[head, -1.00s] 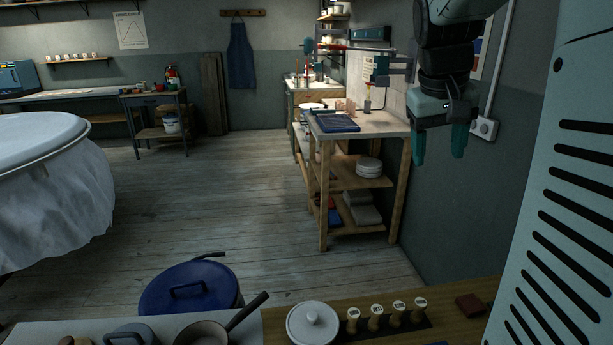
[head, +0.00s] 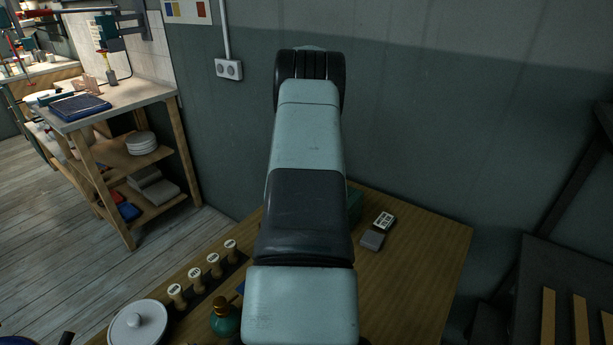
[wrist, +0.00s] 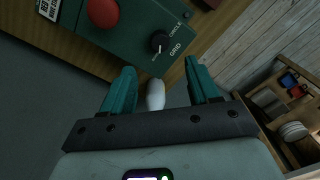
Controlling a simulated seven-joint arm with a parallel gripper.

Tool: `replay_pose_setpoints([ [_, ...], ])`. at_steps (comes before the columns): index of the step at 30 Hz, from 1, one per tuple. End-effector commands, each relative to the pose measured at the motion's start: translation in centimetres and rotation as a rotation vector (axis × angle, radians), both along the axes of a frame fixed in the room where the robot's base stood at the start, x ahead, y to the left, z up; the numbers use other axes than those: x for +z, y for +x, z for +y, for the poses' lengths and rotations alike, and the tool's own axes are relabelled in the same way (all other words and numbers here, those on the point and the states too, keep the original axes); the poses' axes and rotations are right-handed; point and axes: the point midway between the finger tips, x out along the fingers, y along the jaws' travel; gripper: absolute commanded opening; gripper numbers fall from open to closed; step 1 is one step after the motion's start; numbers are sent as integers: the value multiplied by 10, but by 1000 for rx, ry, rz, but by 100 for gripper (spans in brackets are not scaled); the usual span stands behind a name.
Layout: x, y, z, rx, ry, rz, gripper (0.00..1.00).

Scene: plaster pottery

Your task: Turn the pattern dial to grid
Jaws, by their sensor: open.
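The pattern dial (wrist: 158,42) is a small round black knob on a dark green box (wrist: 128,28), in the upper middle of the wrist view. The words CIRCLE and GRID are printed to its right. A small pale mark shows at its lower edge; I cannot tell for certain which word it points to. A red button (wrist: 103,12) is on the same box. My gripper (wrist: 160,64) is open, its teal fingers apart and pointing toward the box, just short of the dial in the picture. In the head view my arm hides most of the box; a green edge (head: 355,205) shows.
A white rounded object (wrist: 155,95) shows between the fingers. The wooden table (head: 420,250) holds a black-and-white labelled item (head: 384,221), several stamps (head: 214,266), a lidded white pot (head: 138,325) and a green bottle (head: 224,318). A wall (head: 430,110) stands behind.

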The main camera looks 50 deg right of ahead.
Motion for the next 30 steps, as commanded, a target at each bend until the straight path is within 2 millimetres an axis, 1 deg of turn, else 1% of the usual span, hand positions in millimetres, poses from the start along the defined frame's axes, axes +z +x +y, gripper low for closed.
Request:
replay_pose_setpoints([
  [3, -23, 0, 1, 0, 4, 2, 60],
  [9, -62, 0, 1, 1, 3, 3, 60],
  [12, -76, 0, 1, 1, 1, 1, 60],
  [15, -86, 0, 1, 1, 2, 2, 60],
  [20, -93, 0, 1, 1, -1, 1, 60],
  [27, -93, 0, 1, 1, -1, 1, 60],
  [30, -93, 0, 1, 1, -1, 1, 45],
])
